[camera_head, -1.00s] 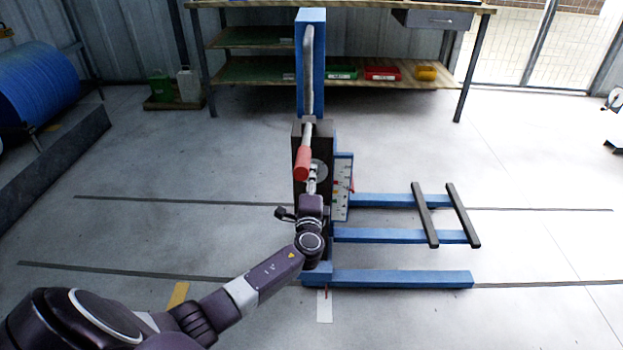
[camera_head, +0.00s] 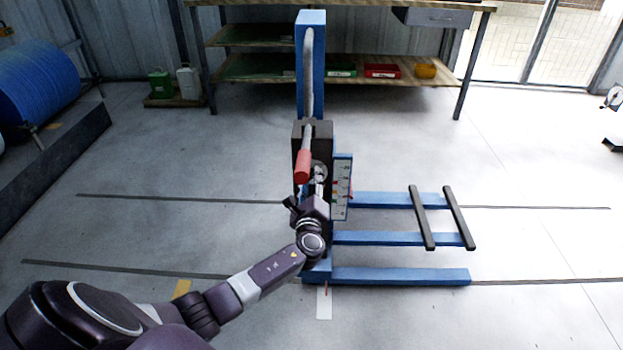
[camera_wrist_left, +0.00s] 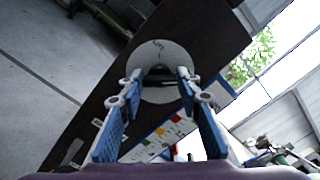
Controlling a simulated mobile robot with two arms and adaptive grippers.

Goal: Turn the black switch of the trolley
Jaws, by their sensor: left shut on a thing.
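The trolley is a blue frame with a tall blue mast (camera_head: 311,60) and a dark box (camera_head: 299,135) on its front. In the left wrist view, a round light-grey dial plate (camera_wrist_left: 160,50) sits on the dark panel (camera_wrist_left: 100,130). The black switch (camera_wrist_left: 156,83) shows as a dark bar on that plate, between my fingertips. My left gripper (camera_head: 319,177) is at the dial plate, with its fingers closed on the switch; it also shows in the left wrist view (camera_wrist_left: 160,79). The fingers partly hide the switch. My right gripper is out of sight.
A red-handled lever (camera_head: 303,165) hangs just above my left gripper. A coloured scale plate (camera_head: 341,190) stands close to its right. Blue fork legs (camera_head: 400,277) reach right along the floor. A workbench (camera_head: 260,95) stands behind.

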